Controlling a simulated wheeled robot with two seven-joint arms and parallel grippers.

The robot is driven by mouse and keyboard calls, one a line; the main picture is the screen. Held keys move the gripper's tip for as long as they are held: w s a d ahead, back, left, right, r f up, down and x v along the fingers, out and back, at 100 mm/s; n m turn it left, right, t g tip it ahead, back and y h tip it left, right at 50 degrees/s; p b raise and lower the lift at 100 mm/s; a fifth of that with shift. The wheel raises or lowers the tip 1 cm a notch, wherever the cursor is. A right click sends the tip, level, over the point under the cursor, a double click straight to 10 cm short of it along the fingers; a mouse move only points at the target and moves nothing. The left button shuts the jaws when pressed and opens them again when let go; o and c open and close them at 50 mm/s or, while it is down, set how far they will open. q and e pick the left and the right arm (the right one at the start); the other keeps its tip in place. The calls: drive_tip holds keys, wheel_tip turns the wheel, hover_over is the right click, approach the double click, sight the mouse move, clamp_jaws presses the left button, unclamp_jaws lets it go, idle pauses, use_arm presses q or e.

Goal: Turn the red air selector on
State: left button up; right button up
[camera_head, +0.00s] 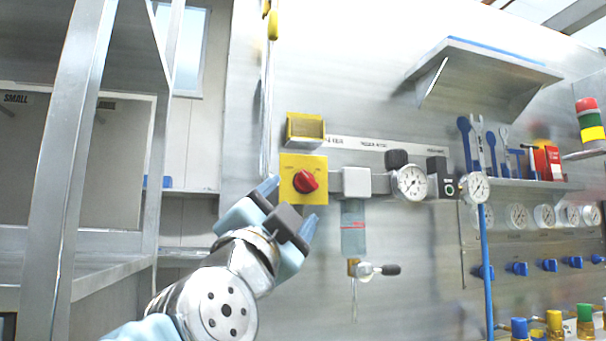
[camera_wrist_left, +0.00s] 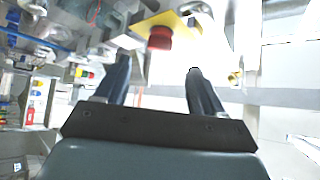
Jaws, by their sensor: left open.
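The red air selector (camera_head: 305,181) is a round red knob on a yellow square plate (camera_head: 290,200) fixed to the metal wall panel. In the left wrist view the red knob (camera_wrist_left: 159,38) shows near the top, ahead of the fingers, with the yellow plate around it. My left gripper (camera_head: 289,206) is open and empty, just below and left of the knob, its fingers apart near the plate's lower left. In the left wrist view its two fingers (camera_wrist_left: 157,78) are spread, with the knob beyond and between their tips. I cannot tell whether a finger touches the plate. My right gripper is not in view.
A grey fitting (camera_head: 356,182), a pressure gauge (camera_head: 410,182) and a clear filter bowl (camera_head: 354,240) adjoin the plate on the right. A yellow box (camera_head: 305,130) sits above it. A metal shelf frame (camera_head: 85,150) stands at the left.

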sight(306, 182)
use_arm(q)
drive_tip(key=p+x, duration=0.3)
drive_tip(key=x, duration=0.4)
drive_tip(key=shift+a+r, duration=0.1)
drive_tip(key=shift+w+d+r+p, duration=0.2)
drive_tip(key=shift+w+p, duration=0.1)
drive_tip(key=shift+w, duration=0.2)
drive_tip(key=c, duration=1.1)
